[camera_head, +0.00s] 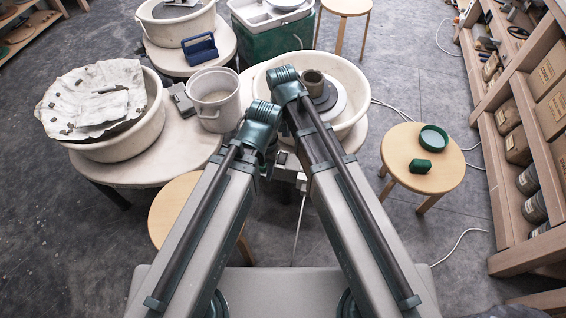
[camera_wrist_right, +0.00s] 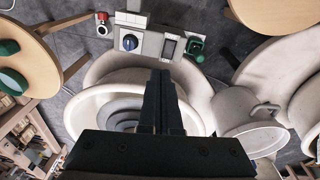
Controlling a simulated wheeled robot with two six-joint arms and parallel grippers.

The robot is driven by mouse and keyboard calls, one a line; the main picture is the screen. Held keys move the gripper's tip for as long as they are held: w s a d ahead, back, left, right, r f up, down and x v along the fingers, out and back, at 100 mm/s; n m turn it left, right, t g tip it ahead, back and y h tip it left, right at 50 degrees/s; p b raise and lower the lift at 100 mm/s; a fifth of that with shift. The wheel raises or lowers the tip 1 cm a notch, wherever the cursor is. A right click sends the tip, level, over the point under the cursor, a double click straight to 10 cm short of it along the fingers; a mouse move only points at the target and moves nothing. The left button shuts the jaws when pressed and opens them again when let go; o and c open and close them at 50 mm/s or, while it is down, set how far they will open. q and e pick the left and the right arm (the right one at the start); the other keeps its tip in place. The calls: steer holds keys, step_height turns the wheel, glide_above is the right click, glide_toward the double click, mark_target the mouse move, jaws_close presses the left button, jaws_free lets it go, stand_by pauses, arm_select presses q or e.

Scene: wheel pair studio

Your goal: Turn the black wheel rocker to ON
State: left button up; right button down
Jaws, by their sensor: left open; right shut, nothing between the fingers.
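The black rocker (camera_wrist_right: 170,47) sits in a light frame on the grey control box (camera_wrist_right: 151,43), beside a round blue knob (camera_wrist_right: 130,42). Which way the rocker is tipped is too small to tell. My right gripper (camera_wrist_right: 161,73) is shut and empty in the right wrist view, its tips just short of the box and apart from it. In the head view the right gripper's fingers are hidden by its wrist over the wheel. My left gripper (camera_head: 265,150) is open, lower in the head view near the box (camera_head: 289,175), mostly hidden by its wrist.
A green part (camera_wrist_right: 196,47) is next to the rocker, and a red button (camera_wrist_right: 102,16) is on the other side of the knob. A bucket (camera_head: 213,98) stands left; a stool (camera_head: 438,177) stands right.

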mark_target(283, 154)
arm_select(q)
step_height(283, 154, down, 5)
steer(key=b, duration=0.3)
steer(key=shift+r, duration=0.1)
arm_select(e)
steer(key=w+a+f+m, duration=0.1)
steer(key=w+f, duration=0.3)
steer(key=shift+a+f+t, duration=0.2)
steer(key=shift+f+t, duration=0.1)
steer(key=shift+f, duration=0.05)
steer(key=shift+f, duration=0.1)
steer(key=f+b, duration=0.4)
steer(key=w+f+b, duration=0.1)
steer(key=f+b, duration=0.8)
steer(key=shift+w+d+f+b, duration=0.25)
steer(key=shift+w+f+b, duration=0.1)
steer(key=shift+b, duration=0.05)
arm_select(q)
step_height(283, 154, down, 14)
steer(key=shift+a+r, duration=0.1)
